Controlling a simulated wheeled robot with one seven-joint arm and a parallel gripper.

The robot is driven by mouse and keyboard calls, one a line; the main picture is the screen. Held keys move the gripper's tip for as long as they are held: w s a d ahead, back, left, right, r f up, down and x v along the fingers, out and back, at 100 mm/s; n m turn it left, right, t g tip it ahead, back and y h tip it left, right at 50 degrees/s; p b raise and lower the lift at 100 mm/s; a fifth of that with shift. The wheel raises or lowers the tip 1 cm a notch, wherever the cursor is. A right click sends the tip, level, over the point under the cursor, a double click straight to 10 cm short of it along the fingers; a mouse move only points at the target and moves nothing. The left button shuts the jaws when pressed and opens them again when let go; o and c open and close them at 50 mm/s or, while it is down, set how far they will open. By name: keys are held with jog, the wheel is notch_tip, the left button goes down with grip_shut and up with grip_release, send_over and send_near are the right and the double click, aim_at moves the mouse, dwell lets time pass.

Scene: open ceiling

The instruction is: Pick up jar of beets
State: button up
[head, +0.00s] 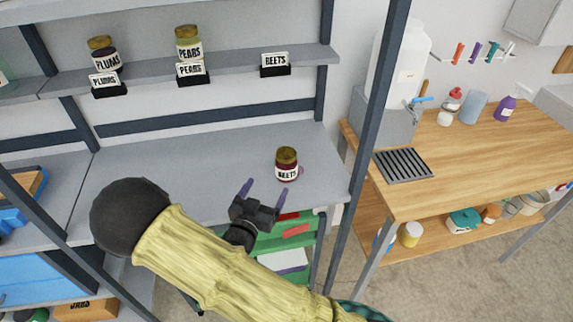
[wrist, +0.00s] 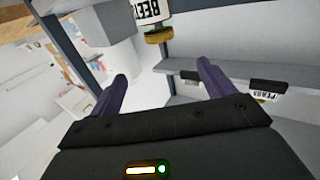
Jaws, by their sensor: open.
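The jar of beets (head: 287,165) stands upright on the middle grey shelf (head: 215,165), near its right end. It has dark red contents, a gold-brown lid and a white BEETS label. In the wrist view the jar (wrist: 151,14) shows upside down at the top edge, partly cut off, beyond the fingertips. My gripper (head: 264,191) is just in front of the jar, a little to its left and apart from it. Its two purple fingers are spread and empty; they also show in the wrist view (wrist: 162,72).
A BEETS sign (head: 275,63) stands on the upper shelf with empty space around it. Jars of pears (head: 188,42) and plums (head: 102,54) stand farther left there. A dark shelf post (head: 371,110) rises right of the beets. A green unit (head: 275,240) is below the shelf.

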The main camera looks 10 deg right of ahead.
aim_at(282, 160)
jog(key=p+x, duration=0.2)
jog(key=x, duration=0.9)
jog(key=shift+p, duration=0.35)
jog(key=shift+w, duration=0.1)
jog(key=p+x, duration=0.1)
jog(key=x, duration=0.1)
jog(key=p+x, duration=0.1)
jog(key=x, duration=0.2)
jog(key=shift+w+d+f, duration=0.15)
jog(key=shift+f, duration=0.1)
